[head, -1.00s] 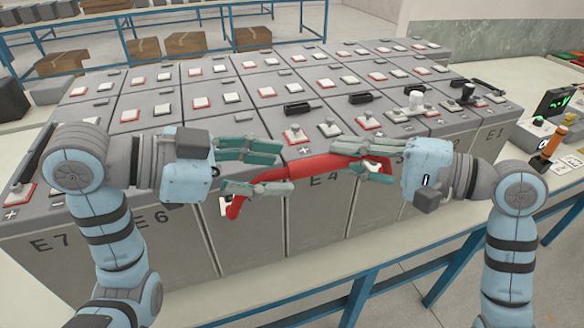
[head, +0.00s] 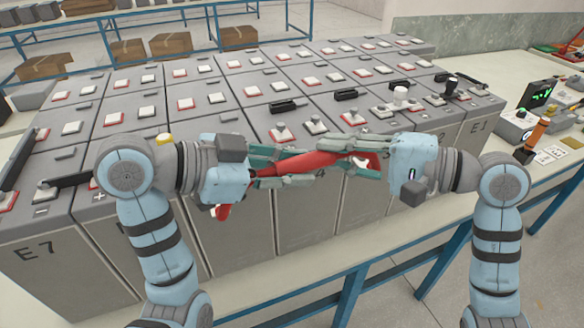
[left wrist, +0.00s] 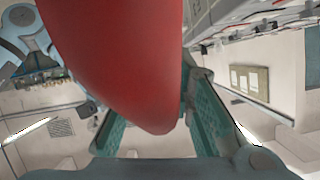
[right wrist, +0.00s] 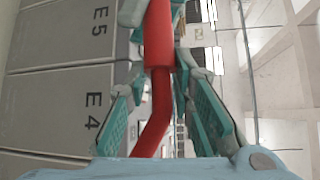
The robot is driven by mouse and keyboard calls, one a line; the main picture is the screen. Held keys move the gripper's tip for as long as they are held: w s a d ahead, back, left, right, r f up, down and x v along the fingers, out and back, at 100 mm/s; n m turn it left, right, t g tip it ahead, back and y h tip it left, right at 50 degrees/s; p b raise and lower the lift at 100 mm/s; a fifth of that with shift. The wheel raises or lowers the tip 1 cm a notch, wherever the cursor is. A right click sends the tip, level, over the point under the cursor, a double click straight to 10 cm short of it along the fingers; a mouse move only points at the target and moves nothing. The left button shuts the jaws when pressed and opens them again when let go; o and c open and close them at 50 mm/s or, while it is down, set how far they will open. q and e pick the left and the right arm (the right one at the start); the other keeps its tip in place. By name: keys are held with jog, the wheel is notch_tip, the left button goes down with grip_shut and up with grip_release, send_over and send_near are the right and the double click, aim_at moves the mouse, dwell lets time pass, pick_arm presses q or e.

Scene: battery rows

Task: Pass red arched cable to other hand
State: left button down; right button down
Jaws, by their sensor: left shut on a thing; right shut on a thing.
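The red arched cable (head: 312,162) is held in the air in front of the battery rows, between my two hands. My left gripper (head: 303,166) is shut on it from the left, and one bent red end (head: 222,211) hangs below that hand. My right gripper (head: 343,155) is shut on it from the right, its fingers close to the left ones. In the left wrist view the cable (left wrist: 125,65) fills the middle between the green fingers. In the right wrist view it (right wrist: 158,70) runs between the fingers, with a bend near the palm.
Grey batteries (head: 38,285) with square terminals stand in rows just behind and below both hands. Black connectors (head: 288,105) lie on top of several. A handheld meter (head: 540,94) and an orange-handled tool (head: 535,135) are on the table at right. The floor in front is clear.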

jog(key=c, duration=1.3)
grip_release()
jog(key=shift+a, duration=0.1)
